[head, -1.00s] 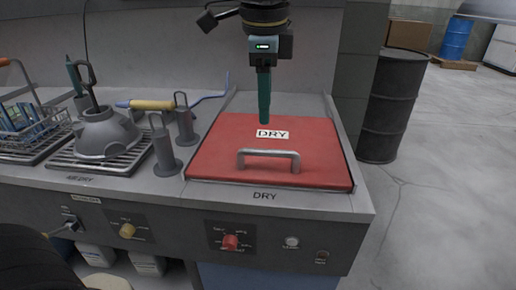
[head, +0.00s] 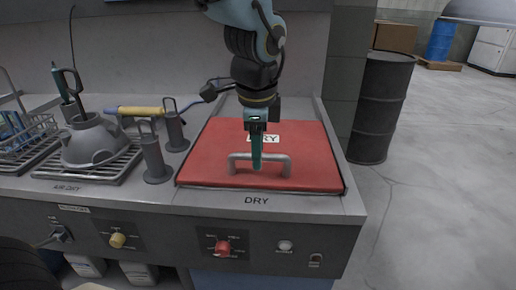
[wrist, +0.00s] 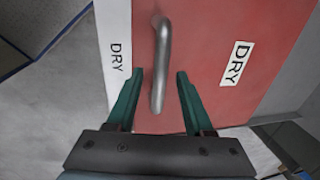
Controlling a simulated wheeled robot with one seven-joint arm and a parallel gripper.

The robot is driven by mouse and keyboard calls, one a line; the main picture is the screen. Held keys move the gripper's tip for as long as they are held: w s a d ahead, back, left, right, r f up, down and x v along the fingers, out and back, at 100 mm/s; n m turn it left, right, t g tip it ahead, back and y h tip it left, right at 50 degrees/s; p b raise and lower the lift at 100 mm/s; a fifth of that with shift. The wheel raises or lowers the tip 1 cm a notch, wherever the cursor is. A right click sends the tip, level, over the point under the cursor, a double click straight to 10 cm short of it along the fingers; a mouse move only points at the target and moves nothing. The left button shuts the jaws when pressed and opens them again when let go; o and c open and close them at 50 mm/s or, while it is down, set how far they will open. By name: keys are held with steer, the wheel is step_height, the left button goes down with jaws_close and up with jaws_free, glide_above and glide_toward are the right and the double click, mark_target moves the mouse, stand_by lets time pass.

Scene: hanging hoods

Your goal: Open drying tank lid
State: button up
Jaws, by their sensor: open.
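The drying tank lid (head: 205,160) is a flat red panel with a white DRY label, lying closed on the bench top. It also shows in the wrist view (wrist: 205,50). A grey bar handle (head: 238,158) stands near its front edge, and the wrist view shows the handle (wrist: 162,60) too. My gripper (head: 256,165) is above the lid at the middle of the handle. In the wrist view my gripper (wrist: 158,74) is open, with its teal fingers on either side of the handle's line and a gap to each. Contact cannot be told.
A grey funnel-like vessel (head: 92,142) and upright grey cylinders (head: 154,160) stand left of the lid. A wire basket (head: 25,140) is at far left. A red knob (head: 223,248) is on the front panel. A dark drum (head: 382,105) stands right, with open floor beyond.

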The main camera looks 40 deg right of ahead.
steer(key=shift+c, duration=0.3)
jaws_close()
stand_by(1.1)
